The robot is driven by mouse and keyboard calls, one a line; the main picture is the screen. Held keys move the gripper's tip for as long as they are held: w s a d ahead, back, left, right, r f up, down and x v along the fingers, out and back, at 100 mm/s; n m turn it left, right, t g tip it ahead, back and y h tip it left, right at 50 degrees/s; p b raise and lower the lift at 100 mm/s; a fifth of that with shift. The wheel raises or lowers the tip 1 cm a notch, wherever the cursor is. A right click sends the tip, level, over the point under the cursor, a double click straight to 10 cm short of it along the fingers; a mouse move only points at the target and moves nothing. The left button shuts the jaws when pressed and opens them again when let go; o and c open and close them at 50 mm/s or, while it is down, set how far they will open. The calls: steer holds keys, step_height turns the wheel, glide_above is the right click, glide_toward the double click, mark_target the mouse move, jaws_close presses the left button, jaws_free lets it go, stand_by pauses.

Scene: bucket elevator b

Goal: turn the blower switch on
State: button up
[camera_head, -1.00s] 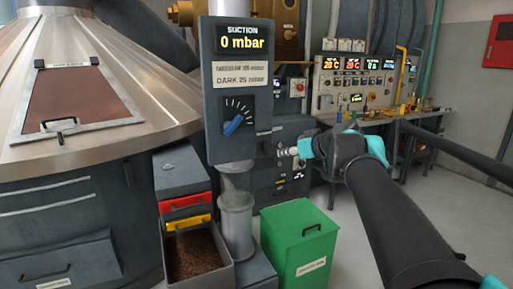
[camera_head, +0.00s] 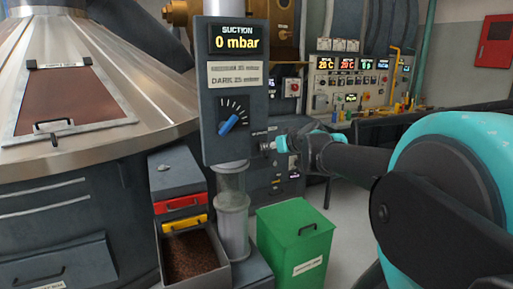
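The grey suction panel (camera_head: 212,120) stands in the middle of the head view. Its display (camera_head: 236,39) reads 0 mbar, and a blue dial knob (camera_head: 229,123) sits below. Just right of the panel is a small switch plate (camera_head: 262,133) with an unreadable label, perhaps the blower switch. My gripper (camera_head: 272,146) comes in from the right with its tip at or just in front of this plate. The tip hides the switch's handle, and I cannot tell if they touch. The fingers are too small to tell open from shut.
A green bin (camera_head: 293,245) stands below my gripper. An open box of brown grains (camera_head: 160,262) and red and yellow drawers (camera_head: 182,204) are left of it. A large metal cone (camera_head: 150,105) fills the left. A control bench (camera_head: 355,80) stands behind.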

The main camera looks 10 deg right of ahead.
steer(key=x, duration=0.6)
steer(key=shift+w, duration=0.1)
steer(key=shift+c, duration=0.2)
jaws_close()
